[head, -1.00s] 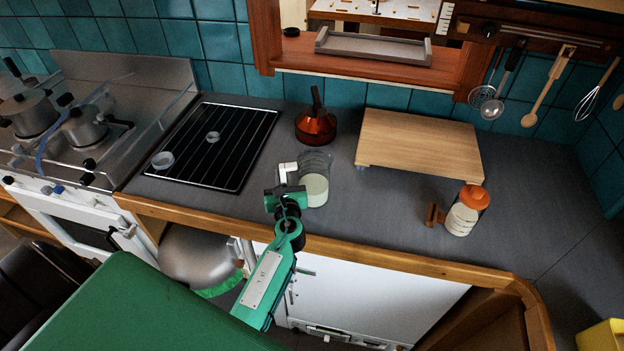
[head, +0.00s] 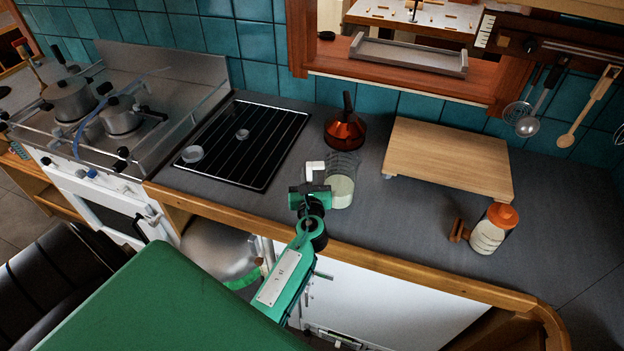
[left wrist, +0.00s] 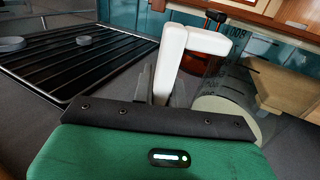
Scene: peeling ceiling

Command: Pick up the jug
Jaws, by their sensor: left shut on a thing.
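The jug (head: 342,188) is clear with a white handle (head: 314,168) and pale contents in its lower part. It is upright over the grey counter, near the front edge. I cannot tell whether its base touches the counter. My left gripper (head: 311,190) is shut on the jug's handle. In the left wrist view the white handle (left wrist: 170,60) rises from between the dark fingers (left wrist: 158,88), and the clear jug body (left wrist: 232,92) is just right of it. My right gripper is not in view.
An orange-red kettle (head: 345,132) stands just behind the jug. A wooden board (head: 448,158) is to the right, with an orange-lidded jar (head: 493,230) in front of it. A black rack (head: 247,145) and a stove with pots (head: 122,115) are to the left. Bare counter lies between jug and jar.

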